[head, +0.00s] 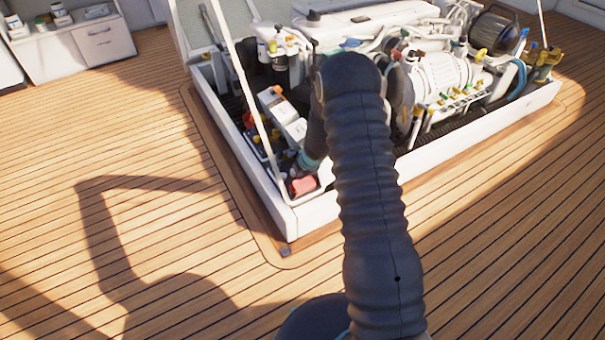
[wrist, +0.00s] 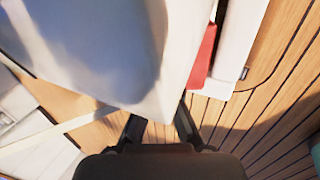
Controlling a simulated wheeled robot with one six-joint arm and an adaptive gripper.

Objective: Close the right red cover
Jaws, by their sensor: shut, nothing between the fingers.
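A red piece (head: 303,186), which may be the red cover, shows at the near corner of the engine hatch (head: 310,212), inside a white-edged box. A red strip (wrist: 203,58) also shows in the wrist view, beside a white rim. I see only one red piece clearly and cannot tell whether it is the right cover or how far it is open. My gripper (wrist: 158,122) is shut and empty, low in the wrist view. In the head view my arm hides most of the gripper, near the hatch corner.
A thin white pole (head: 246,100) slants up from the hatch corner. White and dark engine parts (head: 440,75) and several bottles crowd the hatch. Wooden deck (head: 110,150) around it is open. A white cabinet (head: 105,40) stands at the back left.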

